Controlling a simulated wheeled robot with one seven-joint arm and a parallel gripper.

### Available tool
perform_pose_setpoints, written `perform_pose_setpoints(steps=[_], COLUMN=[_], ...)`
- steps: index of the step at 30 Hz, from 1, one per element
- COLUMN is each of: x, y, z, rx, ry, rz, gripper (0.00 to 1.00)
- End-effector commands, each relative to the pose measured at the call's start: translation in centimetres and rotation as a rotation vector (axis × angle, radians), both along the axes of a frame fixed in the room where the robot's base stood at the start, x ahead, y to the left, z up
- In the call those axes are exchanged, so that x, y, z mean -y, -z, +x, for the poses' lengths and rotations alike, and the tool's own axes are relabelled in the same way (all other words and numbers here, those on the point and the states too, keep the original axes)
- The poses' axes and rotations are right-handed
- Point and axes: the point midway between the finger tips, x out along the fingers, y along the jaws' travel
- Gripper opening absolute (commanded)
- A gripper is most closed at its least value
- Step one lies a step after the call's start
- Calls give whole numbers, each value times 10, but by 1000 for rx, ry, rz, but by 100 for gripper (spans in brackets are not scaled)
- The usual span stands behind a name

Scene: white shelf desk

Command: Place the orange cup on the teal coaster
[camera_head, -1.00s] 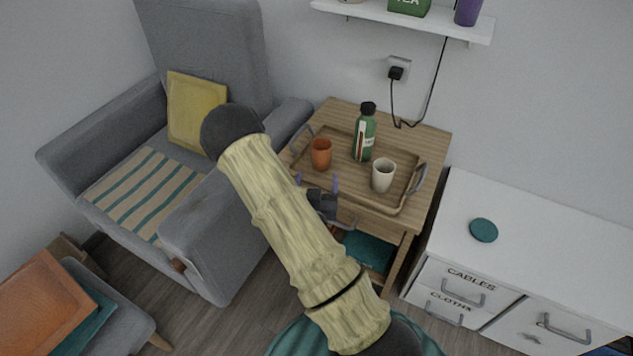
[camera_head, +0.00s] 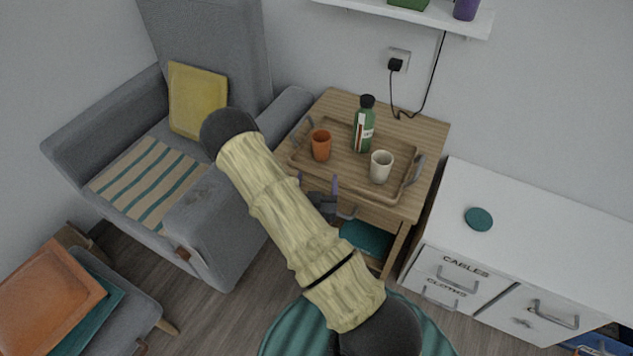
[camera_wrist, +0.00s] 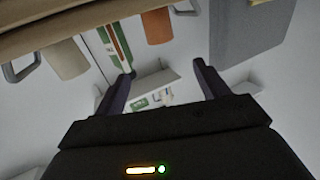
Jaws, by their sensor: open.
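The orange cup (camera_head: 321,145) stands upright on the wooden tray (camera_head: 346,172), at its left side; it also shows in the wrist view (camera_wrist: 157,27). The teal coaster (camera_head: 479,219) lies flat and bare on the white cabinet at the right. My gripper (camera_head: 318,186) is in front of the tray's near edge, close to the orange cup but apart from it. In the wrist view my gripper (camera_wrist: 164,72) is open with nothing between its fingers. Part of my gripper is hidden behind my arm in the head view.
A green bottle (camera_head: 364,124) and a cream cup (camera_head: 381,167) share the tray on the wooden side table (camera_head: 425,135). A grey armchair (camera_head: 205,215) stands left. The white cabinet (camera_head: 540,235) has clear room around the coaster. A wall shelf (camera_head: 420,17) is above.

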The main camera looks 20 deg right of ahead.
Motion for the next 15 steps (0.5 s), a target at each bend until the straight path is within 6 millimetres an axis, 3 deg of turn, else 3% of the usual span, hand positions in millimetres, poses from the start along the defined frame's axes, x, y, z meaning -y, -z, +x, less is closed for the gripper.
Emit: perform_pose_setpoints(steps=[9,15], x=[5,-8], y=[3,5], z=[11,20], rx=[-113,-306], ry=[63,68], rz=[153,339], gripper=[74,74])
